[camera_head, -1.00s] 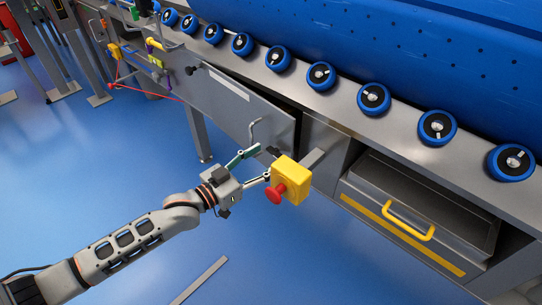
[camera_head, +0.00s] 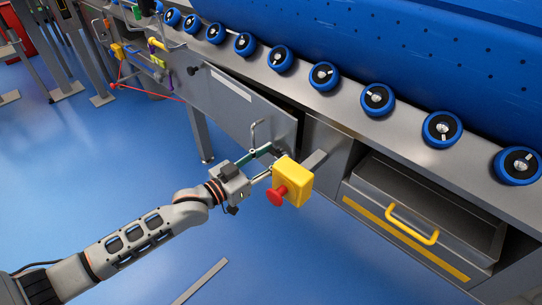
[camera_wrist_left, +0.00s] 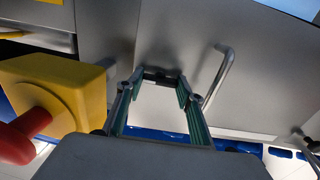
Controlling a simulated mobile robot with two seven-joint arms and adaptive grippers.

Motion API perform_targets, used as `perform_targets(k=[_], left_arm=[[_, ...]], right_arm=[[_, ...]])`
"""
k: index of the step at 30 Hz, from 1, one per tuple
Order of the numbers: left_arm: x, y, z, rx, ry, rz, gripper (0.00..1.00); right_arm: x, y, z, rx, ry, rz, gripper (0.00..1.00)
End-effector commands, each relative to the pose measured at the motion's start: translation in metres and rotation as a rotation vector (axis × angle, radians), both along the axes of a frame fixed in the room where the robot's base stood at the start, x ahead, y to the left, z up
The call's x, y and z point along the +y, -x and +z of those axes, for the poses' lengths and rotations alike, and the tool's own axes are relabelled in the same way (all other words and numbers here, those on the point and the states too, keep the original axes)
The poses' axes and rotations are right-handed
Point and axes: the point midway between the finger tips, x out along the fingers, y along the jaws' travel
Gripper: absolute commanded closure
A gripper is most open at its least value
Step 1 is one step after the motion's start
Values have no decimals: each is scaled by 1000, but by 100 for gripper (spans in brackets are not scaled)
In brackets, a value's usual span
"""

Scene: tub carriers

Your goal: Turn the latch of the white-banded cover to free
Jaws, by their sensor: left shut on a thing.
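The white-banded cover (camera_head: 245,108) is a grey panel in the side of the conveyor frame, with a white band (camera_head: 231,83) near its top. A small dark latch (camera_head: 278,151) sits at its lower right corner. My left gripper (camera_head: 271,160) is at this corner, its fingers on the latch. In the left wrist view the dark latch (camera_wrist_left: 158,74) lies between the fingertips (camera_wrist_left: 158,86), in front of the grey panel. The fingers hide part of the latch, and its exact angle is hard to tell. My right gripper is not in view.
A yellow box (camera_head: 298,180) with a red button (camera_head: 277,196) juts out close beside my left gripper. A bent metal handle (camera_head: 254,134) stands out from the cover. A drawer with a yellow handle (camera_head: 412,225) is at right. Blue floor lies open at left.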

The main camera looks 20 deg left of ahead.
Motion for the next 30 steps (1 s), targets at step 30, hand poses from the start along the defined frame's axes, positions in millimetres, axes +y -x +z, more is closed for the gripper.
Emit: perform_targets(k=[30], left_arm=[[0,-1,2,328,703,0,85]], right_arm=[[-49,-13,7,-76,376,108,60]])
